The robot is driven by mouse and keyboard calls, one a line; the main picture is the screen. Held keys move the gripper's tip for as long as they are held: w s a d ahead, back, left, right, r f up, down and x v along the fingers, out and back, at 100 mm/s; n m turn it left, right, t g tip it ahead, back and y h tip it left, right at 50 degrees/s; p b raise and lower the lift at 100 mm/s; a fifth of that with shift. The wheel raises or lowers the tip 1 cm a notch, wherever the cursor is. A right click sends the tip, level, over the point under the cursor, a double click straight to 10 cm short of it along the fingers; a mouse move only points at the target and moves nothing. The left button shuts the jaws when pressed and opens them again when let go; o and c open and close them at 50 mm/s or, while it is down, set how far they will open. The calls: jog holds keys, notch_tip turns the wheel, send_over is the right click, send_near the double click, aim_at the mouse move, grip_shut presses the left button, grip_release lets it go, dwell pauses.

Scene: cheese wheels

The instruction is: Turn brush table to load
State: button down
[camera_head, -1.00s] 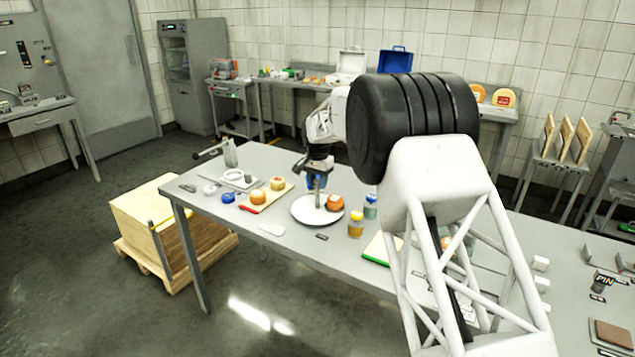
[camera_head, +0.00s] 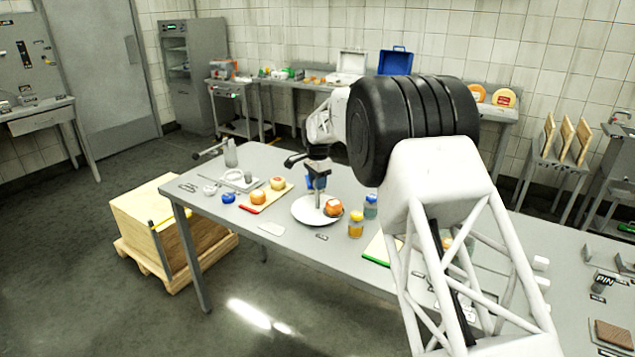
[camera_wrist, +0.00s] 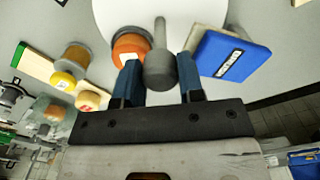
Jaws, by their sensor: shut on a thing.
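The brush table looks to be the white round disc (camera_head: 301,212) on the grey worktable, with a grey upright handle (camera_head: 318,199) standing from it. An orange cheese wheel (camera_head: 333,208) sits on the disc's right side. My gripper (camera_head: 317,184) is above the disc, at the handle's top. In the wrist view the blue fingers of my gripper (camera_wrist: 160,84) are on both sides of the grey knob (camera_wrist: 160,72), shut on it. The disc (camera_wrist: 187,22) and the orange cheese (camera_wrist: 131,48) lie beyond; the cheese is close to one finger.
A blue block with a label (camera_wrist: 234,55) is close to the other finger. Jars (camera_head: 356,225) with yellow and blue lids stand right of the disc. A red-edged board (camera_head: 266,199) with two cheeses is at left, and a green-edged board (camera_head: 378,249) at right.

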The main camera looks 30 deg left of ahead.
jog(key=shift+r+m, duration=0.1)
jog(key=shift+m, duration=0.8)
jog(key=c, duration=0.7)
grip_release()
jog(key=shift+c, duration=0.2)
jog(key=shift+r, duration=3.85)
